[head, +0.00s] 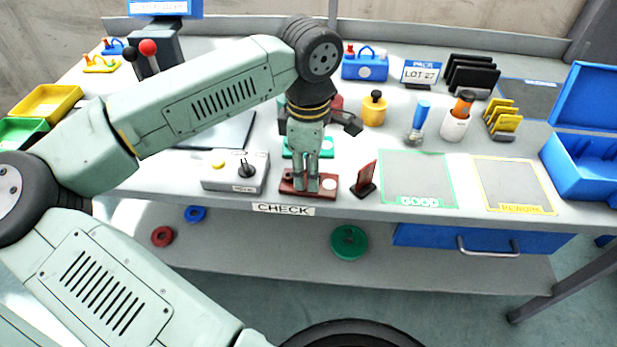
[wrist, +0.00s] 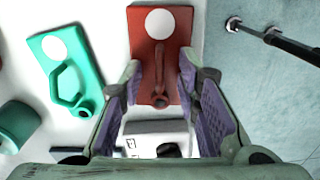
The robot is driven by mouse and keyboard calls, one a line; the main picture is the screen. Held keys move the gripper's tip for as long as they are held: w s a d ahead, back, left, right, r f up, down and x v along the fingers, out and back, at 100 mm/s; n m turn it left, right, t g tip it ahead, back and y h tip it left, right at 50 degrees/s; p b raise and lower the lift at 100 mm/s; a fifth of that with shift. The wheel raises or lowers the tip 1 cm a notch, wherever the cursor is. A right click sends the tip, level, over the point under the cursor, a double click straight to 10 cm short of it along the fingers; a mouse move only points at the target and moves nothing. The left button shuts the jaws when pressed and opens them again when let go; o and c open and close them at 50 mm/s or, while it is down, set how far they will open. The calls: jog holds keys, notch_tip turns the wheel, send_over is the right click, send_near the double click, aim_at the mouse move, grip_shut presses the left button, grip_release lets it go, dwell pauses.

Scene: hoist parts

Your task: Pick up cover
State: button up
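A red plate (head: 289,186) with a white disc lies at the table's front edge above the CHECK label. In the wrist view the red plate (wrist: 181,22) bears a raised slim red handle with a round end. Nothing is labelled cover; this plate is the part under my gripper. My gripper (head: 306,186) points down over it. In the wrist view my gripper (wrist: 160,85) is open, with one purple-padded finger on each side of the handle's round end. I cannot tell whether the fingers touch the plate. The gripper hides part of the plate in the head view.
A green plate (wrist: 61,68) with a looped handle lies left of the red one. A grey control box (head: 236,172) stands left, and a dark red upright piece (head: 365,180) stands close on the right. The GOOD (head: 418,178) and REWORK (head: 513,185) areas are empty.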

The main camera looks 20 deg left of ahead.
jog(key=shift+f, duration=0.1)
jog(key=shift+c, duration=0.2)
grip_shut()
dwell(0.5)
